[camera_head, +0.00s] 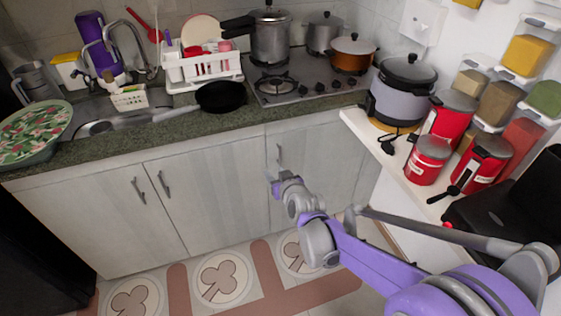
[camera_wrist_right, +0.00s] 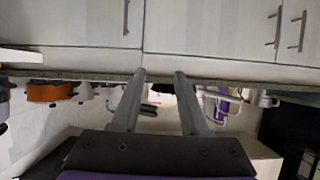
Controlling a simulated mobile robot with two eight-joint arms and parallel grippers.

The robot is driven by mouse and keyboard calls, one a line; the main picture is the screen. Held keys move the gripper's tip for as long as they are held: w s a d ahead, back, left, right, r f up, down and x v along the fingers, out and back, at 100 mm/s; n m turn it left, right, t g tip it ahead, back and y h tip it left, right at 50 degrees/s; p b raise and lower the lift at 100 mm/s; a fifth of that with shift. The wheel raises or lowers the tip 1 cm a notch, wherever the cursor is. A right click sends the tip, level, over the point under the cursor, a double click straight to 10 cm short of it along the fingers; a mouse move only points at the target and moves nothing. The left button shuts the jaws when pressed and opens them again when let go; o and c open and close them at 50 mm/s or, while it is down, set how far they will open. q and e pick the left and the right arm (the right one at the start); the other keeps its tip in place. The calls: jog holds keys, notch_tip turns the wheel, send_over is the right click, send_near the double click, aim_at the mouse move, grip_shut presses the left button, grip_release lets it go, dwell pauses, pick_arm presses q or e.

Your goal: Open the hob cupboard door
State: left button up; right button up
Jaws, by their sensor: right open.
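The hob cupboard door (camera_head: 325,160) is a pale grey panel under the counter below the hob, and it is shut. Its upright metal handle (camera_head: 279,154) is near its left edge. The handle also shows at the top of the right wrist view (camera_wrist_right: 126,17), beyond the fingertips and a little to the left. My right gripper (camera_head: 273,181) is in front of the door near the handle. In the wrist view its two fingers (camera_wrist_right: 160,74) are apart, with nothing between them. My left gripper is out of view.
Two more cupboard doors with handles (camera_head: 139,190) are to the left, both shut. A gas hob (camera_head: 315,90) with pots is on the counter (camera_head: 160,125). A white shelf (camera_head: 375,150) with red canisters and a rice cooker (camera_head: 400,95) is at the right. The floor in front is clear.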

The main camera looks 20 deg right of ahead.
jog(key=w+d+f+t+h+b, duration=0.1)
jog(key=w+d+f+t+b, duration=0.15)
jog(key=w+f, duration=0.4)
jog(key=m+t+h+b, duration=0.2)
jog(key=h+b, duration=0.1)
send_near(280, 153)
jog(key=x, duration=1)
jog(key=shift+w+d+f, duration=0.15)
jog(key=shift+w+f, duration=0.1)
jog(key=shift+f, duration=0.05)
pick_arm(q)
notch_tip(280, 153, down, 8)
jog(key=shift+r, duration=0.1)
pick_arm(e)
grip_shut()
